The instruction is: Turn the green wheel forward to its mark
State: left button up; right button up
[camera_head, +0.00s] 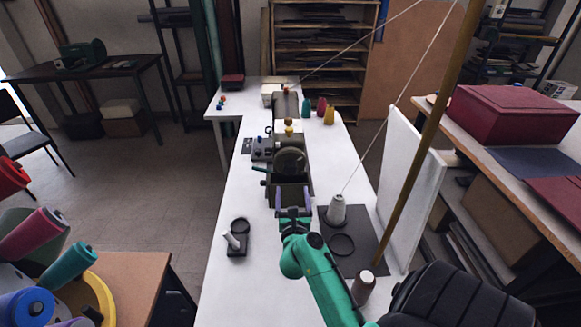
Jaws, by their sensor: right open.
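The wheel (290,161) is a round, dark grey-green disc at the near end of the sewing machine (287,105) on the white table. Its mark is too small to make out. My right gripper (292,197) is at the end of the teal arm that rises from the bottom of the view. Its two purple-tipped fingers are spread apart and point away towards the machine. The gripper is open, with nothing seen between the fingers. It is just on the near side of the wheel and looks apart from it. My left gripper is not in view.
A small dark stand (237,244) is at left. The white table (225,285) is bare at front left.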

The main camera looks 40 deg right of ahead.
aim_at(290, 171)
jog(key=x, duration=0.5)
jog(key=shift+w+d+r, duration=0.1)
jog(key=shift+r, duration=0.05)
jog(key=x, duration=0.3)
jog(key=f+x, duration=0.1)
jog(key=x, duration=0.1)
jog(key=shift+w+d, duration=0.2)
jog(key=shift+w, duration=0.05)
jog(key=shift+w+d+r, duration=0.1)
jog(key=shift+w+r, duration=0.05)
jog(key=shift+c, duration=0.7)
jog(key=c, duration=1.2)
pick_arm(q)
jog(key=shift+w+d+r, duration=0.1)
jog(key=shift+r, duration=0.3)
pick_arm(e)
jog(key=shift+c, duration=0.2)
pick_arm(q)
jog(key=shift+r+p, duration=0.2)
jog(key=shift+p, duration=0.15)
pick_arm(e)
jog(key=shift+n, duration=0.3)
